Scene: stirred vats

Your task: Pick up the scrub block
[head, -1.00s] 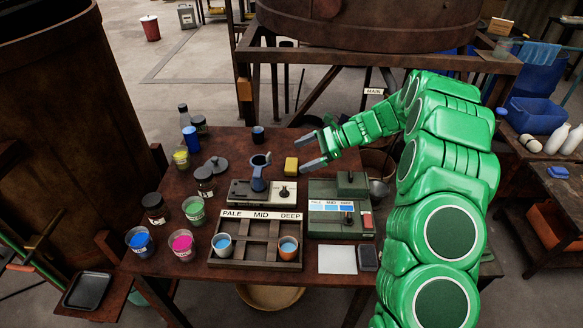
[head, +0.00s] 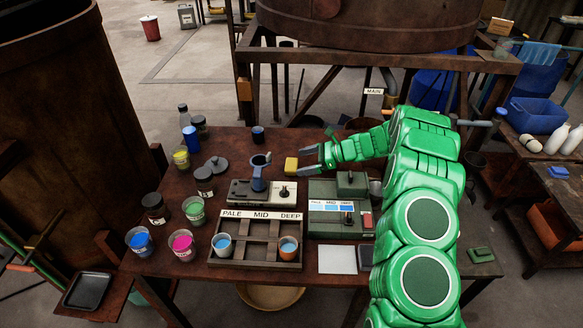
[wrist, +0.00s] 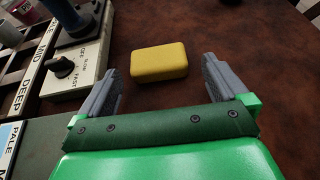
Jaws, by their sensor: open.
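The scrub block, a yellow block (head: 291,164), lies on the brown table behind the white-topped switch box. In the wrist view the yellow block (wrist: 159,62) lies flat just ahead of the fingertips, centred a little left between them. My gripper (head: 311,157) is open and empty, to the right of the block in the head view, close to it. In the wrist view my gripper (wrist: 160,72) has its two grey fingers spread wider than the block. I cannot tell the exact height of the fingers above the table.
The switch box (head: 284,192) with a dark blue vessel (head: 258,178) stands close in front of the block. A green panel box (head: 325,218) stands below my forearm. A rack with cups (head: 256,254) is at the front. Bare table lies behind the block.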

